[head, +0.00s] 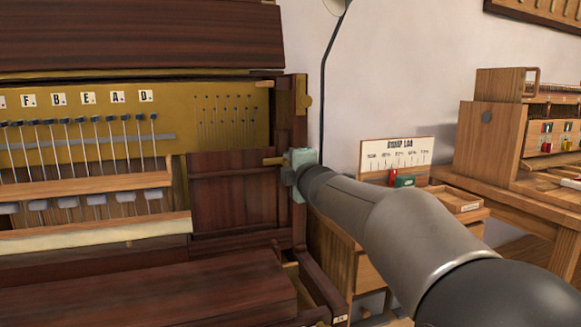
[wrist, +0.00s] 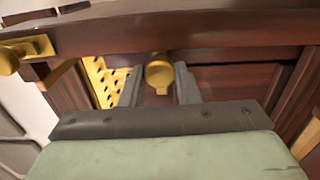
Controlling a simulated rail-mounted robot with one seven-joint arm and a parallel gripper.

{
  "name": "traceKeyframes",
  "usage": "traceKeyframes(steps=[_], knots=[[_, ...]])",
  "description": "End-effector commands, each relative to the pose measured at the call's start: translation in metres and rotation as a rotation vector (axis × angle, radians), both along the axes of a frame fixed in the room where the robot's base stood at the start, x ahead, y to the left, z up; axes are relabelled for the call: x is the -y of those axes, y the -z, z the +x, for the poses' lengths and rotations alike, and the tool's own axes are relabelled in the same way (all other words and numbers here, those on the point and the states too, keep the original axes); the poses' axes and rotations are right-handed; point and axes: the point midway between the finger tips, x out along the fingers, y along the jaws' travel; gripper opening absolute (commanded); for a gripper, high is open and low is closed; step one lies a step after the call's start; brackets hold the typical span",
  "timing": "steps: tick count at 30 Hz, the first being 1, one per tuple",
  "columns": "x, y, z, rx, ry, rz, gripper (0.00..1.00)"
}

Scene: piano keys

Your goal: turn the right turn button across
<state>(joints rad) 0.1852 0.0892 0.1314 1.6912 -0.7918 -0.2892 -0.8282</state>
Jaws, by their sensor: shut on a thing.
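The right turn button (head: 272,161) is a small brass-coloured piece at the upper right edge of the dark red-brown panel (head: 232,195) in the head view. In the wrist view it shows as a round brass knob (wrist: 159,72) with a small tab at its lower side, against the dark wood. My gripper (head: 286,164) is at the button, coming from the right. In the wrist view its two grey fingers (wrist: 159,82) stand either side of the knob, shut on it. The fingers partly hide the button in the head view, so its exact angle is hard to tell.
Hammers and lettered labels (head: 88,98) fill the piano's left side. A brass fitting (head: 304,102) sits on the right post above my gripper; brass also shows at left in the wrist view (wrist: 25,52). A workbench (head: 510,190) stands right.

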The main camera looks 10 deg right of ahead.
Motion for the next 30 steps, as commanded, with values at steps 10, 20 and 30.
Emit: traceKeyframes(steps=[10, 20, 30], knots=[[0.0, 0.0, 0.0, 0.0, 0.0, 0.0, 0.49], [0.006, -0.004, -0.036, 0.002, 0.002, -0.001, 0.49], [0.016, -0.002, -0.102, 0.0, 0.002, -0.001, 0.49]])
